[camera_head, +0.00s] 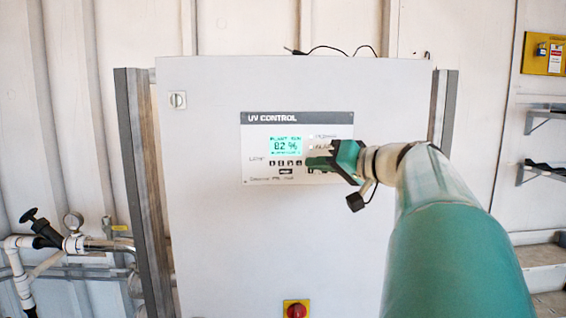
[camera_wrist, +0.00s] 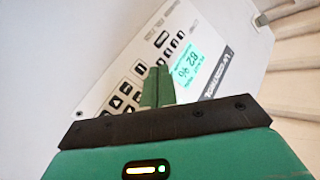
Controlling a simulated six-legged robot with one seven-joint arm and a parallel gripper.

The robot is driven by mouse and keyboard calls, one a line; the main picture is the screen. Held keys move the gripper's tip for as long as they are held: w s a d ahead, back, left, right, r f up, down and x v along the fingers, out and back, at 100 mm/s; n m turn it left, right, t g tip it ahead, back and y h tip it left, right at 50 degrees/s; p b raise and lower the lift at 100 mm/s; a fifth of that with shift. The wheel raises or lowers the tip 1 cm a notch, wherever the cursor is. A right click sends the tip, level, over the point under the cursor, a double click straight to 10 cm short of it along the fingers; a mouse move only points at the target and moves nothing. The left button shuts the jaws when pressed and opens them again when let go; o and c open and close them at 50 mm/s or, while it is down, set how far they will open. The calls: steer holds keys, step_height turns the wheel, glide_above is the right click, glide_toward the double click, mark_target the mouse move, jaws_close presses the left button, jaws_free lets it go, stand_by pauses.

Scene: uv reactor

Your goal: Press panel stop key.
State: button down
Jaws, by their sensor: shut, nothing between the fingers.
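The UV control panel (camera_head: 255,178) is set on the front of a pale cabinet, with a lit green screen (camera_head: 286,145) reading 82 %. A row of small dark keys (camera_head: 285,162) lies under the screen. The panel also shows, rotated, in the wrist view (camera_wrist: 208,92), with several black keys (camera_wrist: 126,88) beside my fingers. I cannot make out which key is the stop key. My gripper (camera_head: 312,163) is shut and empty, its fingertips at the lower right of the panel, covering part of it. In the wrist view its green fingers (camera_wrist: 158,72) point at the keys; contact cannot be told.
A red button on a yellow housing (camera_head: 296,310) sits low on the cabinet (camera_head: 220,230). Grey posts (camera_head: 145,180) flank the cabinet. Pipes with a valve and gauge (camera_head: 73,222) are at left. Shelves (camera_head: 545,115) and a yellow box (camera_head: 543,54) are at right.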

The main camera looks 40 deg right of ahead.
steer(key=shift+w+d, duration=0.15)
stand_by(0.4)
steer(key=shift+s+a, duration=0.45)
steer(key=shift+s, duration=0.1)
steer(key=s+a, duration=0.1)
steer(key=s, duration=0.1)
steer(key=s+a, duration=0.1)
steer(key=s, duration=0.1)
steer(key=shift+a, duration=0.4)
steer(key=shift+a, duration=0.1)
stand_by(0.6)
